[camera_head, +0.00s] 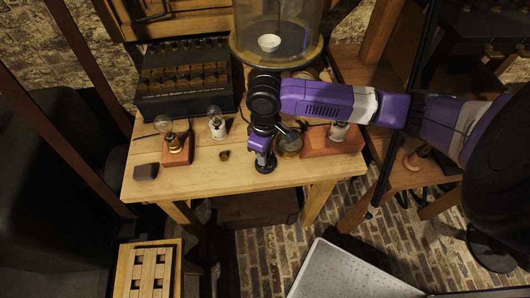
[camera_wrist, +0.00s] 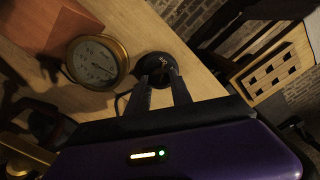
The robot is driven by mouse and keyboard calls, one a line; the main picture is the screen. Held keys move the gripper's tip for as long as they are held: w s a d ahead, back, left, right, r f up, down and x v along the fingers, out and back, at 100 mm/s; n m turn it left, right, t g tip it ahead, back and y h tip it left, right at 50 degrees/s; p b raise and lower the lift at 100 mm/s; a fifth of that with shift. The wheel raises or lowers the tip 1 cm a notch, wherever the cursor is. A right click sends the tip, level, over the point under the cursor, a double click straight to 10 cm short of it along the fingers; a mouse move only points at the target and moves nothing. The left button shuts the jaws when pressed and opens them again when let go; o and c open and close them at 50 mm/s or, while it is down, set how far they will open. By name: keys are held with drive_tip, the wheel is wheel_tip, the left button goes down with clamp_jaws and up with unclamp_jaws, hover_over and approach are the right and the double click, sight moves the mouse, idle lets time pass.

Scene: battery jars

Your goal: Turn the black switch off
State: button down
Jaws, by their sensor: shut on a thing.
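The black switch (camera_wrist: 152,60) is a round black piece with faint white lettering on the wooden table. In the head view it shows at the table's front edge (camera_head: 266,168), below my gripper. My gripper (camera_wrist: 161,80) points down at it, with its two dark fingers closed on the switch's upper part. The fingers and the hand hide part of the switch, so I cannot tell its lever position. In the head view my purple arm comes in from the right, with my gripper (camera_head: 262,152) over the front of the table.
A brass-rimmed gauge (camera_wrist: 98,62) stands close beside the switch. A reddish box (camera_head: 330,146) with a bulb is right of it. Bulbs on stands (camera_head: 177,152) (camera_head: 217,126), a black box (camera_head: 186,98) and a glass jar (camera_head: 277,30) stand left and behind.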

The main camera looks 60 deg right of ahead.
drive_tip(key=shift+w+r+n, duration=0.1)
drive_tip(key=shift+n, duration=1.9)
drive_tip(key=c, duration=1.1)
unclamp_jaws()
drive_tip(key=shift+c, duration=0.2)
drive_tip(key=shift+r+b, duration=0.5)
drive_tip(key=shift+r, duration=3.35)
